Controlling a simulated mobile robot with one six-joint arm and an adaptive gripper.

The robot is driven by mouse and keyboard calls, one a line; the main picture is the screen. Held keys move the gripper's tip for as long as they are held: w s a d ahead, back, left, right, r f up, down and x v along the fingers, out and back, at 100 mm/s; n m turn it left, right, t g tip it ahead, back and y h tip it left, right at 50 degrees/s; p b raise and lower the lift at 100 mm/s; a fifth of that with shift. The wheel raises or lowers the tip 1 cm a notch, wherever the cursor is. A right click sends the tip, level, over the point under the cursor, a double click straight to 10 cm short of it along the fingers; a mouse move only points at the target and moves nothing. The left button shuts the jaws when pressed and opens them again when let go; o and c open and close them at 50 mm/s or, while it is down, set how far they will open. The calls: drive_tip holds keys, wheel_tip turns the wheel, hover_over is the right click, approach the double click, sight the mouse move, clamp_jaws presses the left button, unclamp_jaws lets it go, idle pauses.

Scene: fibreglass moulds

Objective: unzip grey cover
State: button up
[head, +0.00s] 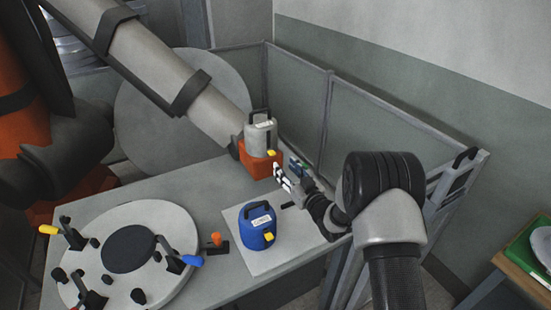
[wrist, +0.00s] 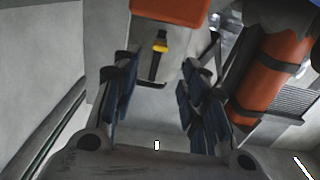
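A large grey sleeve-like cover (head: 170,75) with dark straps wraps the thick arm of an orange machine at upper left in the head view. I cannot make out a zip on it. Its lower end comes down close to a grey canister (head: 261,137) on an orange block (head: 259,162). My gripper (head: 288,170) is just right of the block, over the table's far right part. In the wrist view my gripper (wrist: 157,70) has its dark blue fingers apart, with nothing clearly held. A black-and-yellow piece (wrist: 160,42) shows beyond the fingers, against a grey surface.
A blue canister (head: 257,226) stands on a pale board (head: 292,258). A round mould (head: 180,228) with clamps lies at left on the table. Grey panels (head: 375,130) stand behind my arm. A green tray (head: 530,250) is at far right.

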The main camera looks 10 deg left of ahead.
sight(273, 154)
drive_tip(key=b+x, duration=0.1)
drive_tip(key=x, duration=0.7)
drive_tip(key=shift+a, duration=0.1)
clamp_jaws()
idle(0.5)
